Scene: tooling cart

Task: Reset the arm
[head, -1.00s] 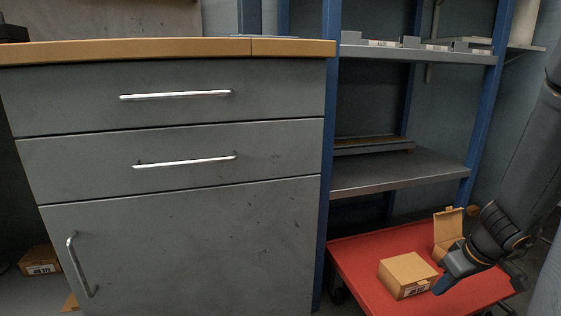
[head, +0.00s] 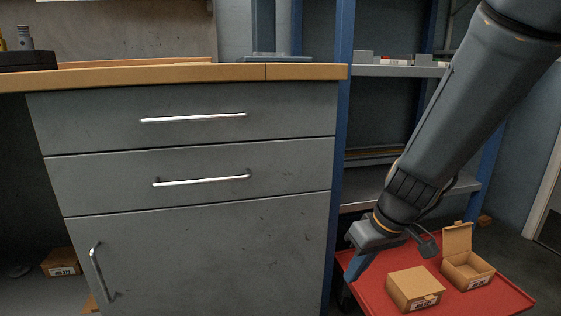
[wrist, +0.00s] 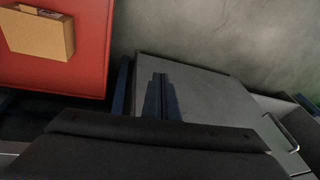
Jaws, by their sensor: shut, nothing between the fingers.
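My gripper (head: 356,266) is at the lower end of my arm in the head view, pointing down and left. It is over the left edge of the red cart top (head: 455,303), close to the right side of the grey cabinet (head: 200,255). In the wrist view its fingers (wrist: 161,92) are together with nothing between them. The cabinet (wrist: 215,110) shows behind and to the right of them there.
A closed cardboard box (head: 413,289) and an open one (head: 468,271) stand on the red cart. One box (wrist: 38,35) shows at the wrist view's upper left. A blue-post shelf unit (head: 344,130) stands behind. Bare floor (wrist: 215,35) shows beyond the fingers.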

